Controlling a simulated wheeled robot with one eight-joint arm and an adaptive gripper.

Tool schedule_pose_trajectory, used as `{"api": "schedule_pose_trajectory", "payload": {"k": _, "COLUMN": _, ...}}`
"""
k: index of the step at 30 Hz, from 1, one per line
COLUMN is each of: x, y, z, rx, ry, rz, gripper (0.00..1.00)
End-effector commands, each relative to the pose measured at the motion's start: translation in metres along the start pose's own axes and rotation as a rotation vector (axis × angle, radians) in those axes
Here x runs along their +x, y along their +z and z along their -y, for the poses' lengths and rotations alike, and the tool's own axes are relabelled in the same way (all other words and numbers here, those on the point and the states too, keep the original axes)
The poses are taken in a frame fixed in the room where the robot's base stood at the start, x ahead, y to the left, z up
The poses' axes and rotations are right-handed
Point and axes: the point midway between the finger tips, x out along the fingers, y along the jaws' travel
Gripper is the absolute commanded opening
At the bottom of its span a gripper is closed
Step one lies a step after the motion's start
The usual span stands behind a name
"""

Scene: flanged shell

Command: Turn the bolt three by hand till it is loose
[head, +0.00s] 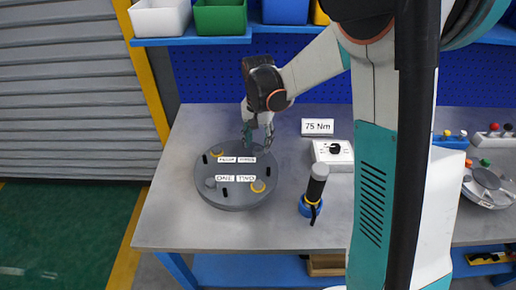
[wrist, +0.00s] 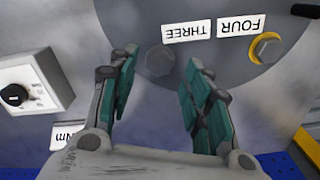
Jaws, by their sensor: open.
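The round grey flanged shell (head: 232,198) lies on the workbench, with labels ONE, TWO, THREE and FOUR on top. Bolt three (wrist: 160,61) is a grey hex head beside the THREE label (wrist: 188,33) near the rim, with no yellow ring around it. My gripper (head: 258,144) hangs over the far right edge of the shell. In the wrist view its open fingers (wrist: 162,57) point at bolt three, which appears between the two tips. I cannot tell how high the tips are above it. In the head view the gripper hides bolt three.
Bolt four (wrist: 266,47) and bolt two (head: 258,186) have yellow rings; bolt one (head: 210,182) has none. A black-handled tool (head: 316,185) stands in a blue holder at right. Behind it are a dial box (head: 333,153) and a 75 Nm sign (head: 317,127). The bench left of the shell is clear.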

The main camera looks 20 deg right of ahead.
Motion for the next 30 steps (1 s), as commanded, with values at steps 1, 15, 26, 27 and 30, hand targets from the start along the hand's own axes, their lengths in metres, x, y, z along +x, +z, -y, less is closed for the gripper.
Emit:
{"api": "schedule_pose_trajectory", "payload": {"k": 1, "x": 0.009, "y": 0.000, "z": 0.000, "rx": 0.000, "ry": 0.000, "rz": 0.000, "gripper": 0.45}}
{"api": "schedule_pose_trajectory", "payload": {"k": 15, "x": 0.024, "y": 0.000, "z": 0.000, "rx": 0.000, "ry": 0.000, "rz": 0.000, "gripper": 0.45}}
{"api": "schedule_pose_trajectory", "payload": {"k": 26, "x": 0.024, "y": 0.000, "z": 0.000, "rx": 0.000, "ry": 0.000, "rz": 0.000, "gripper": 0.01}}
{"api": "schedule_pose_trajectory", "payload": {"k": 27, "x": 0.024, "y": 0.000, "z": 0.000, "rx": -0.001, "ry": 0.000, "rz": 0.000, "gripper": 0.01}}
{"api": "schedule_pose_trajectory", "payload": {"k": 30, "x": 0.024, "y": 0.000, "z": 0.000, "rx": -0.007, "ry": 0.000, "rz": 0.000, "gripper": 0.01}}
